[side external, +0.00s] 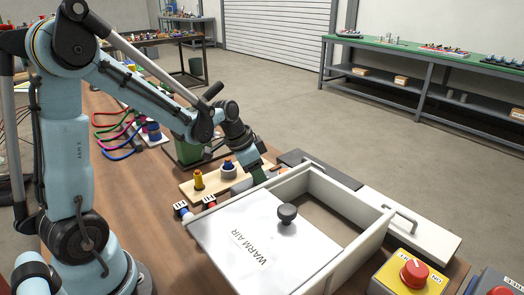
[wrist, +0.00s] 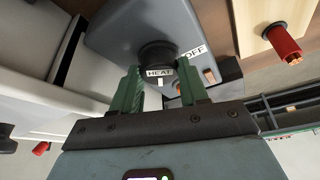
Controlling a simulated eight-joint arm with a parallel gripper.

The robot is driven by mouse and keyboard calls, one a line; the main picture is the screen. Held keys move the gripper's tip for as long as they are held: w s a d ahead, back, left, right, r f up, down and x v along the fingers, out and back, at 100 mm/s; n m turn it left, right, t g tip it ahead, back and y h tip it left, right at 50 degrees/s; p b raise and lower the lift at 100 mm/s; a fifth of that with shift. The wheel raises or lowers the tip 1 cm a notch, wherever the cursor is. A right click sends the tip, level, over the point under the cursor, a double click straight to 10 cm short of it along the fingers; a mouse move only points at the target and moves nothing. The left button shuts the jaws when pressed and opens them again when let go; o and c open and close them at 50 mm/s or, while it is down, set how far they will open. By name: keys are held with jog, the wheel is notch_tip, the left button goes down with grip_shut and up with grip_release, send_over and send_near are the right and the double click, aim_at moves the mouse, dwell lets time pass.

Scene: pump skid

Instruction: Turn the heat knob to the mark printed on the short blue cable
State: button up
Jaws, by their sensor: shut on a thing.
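The heat knob (wrist: 157,54) is black and sits on a grey box (wrist: 118,42) in the wrist view. A HEAT label (wrist: 159,72) shows in front of it and an OFF label (wrist: 194,51) to its right. My gripper (wrist: 158,68) has its green fingers on either side of the knob and is shut on it. In the side external view my gripper (side external: 258,172) is behind the white drawer, and I cannot make out the knob there. A blue cable (side external: 122,156) lies at the left beside green and pink ones; no print on it is readable.
A white open-topped drawer with a WARM AIR panel (side external: 225,225) and a black handle knob (side external: 287,213) stands in front of my gripper. A wooden board (side external: 188,187) with yellow and blue fittings is just left. A red emergency button (side external: 413,272) is at front right.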

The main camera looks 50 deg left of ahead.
jog(key=m+h, duration=0.1)
jog(key=m, duration=0.2)
jog(key=m+g, duration=0.1)
jog(key=m, duration=0.1)
jog(key=shift+w+a+m+h, duration=0.1)
jog(key=shift+a+m+h, duration=0.05)
jog(key=shift+m+h, duration=0.25)
jog(key=shift+g, duration=0.3)
jog(key=o, duration=1.1)
jog(key=shift+c, duration=0.2)
jog(key=shift+r, duration=0.1)
jog(key=v, duration=1.2)
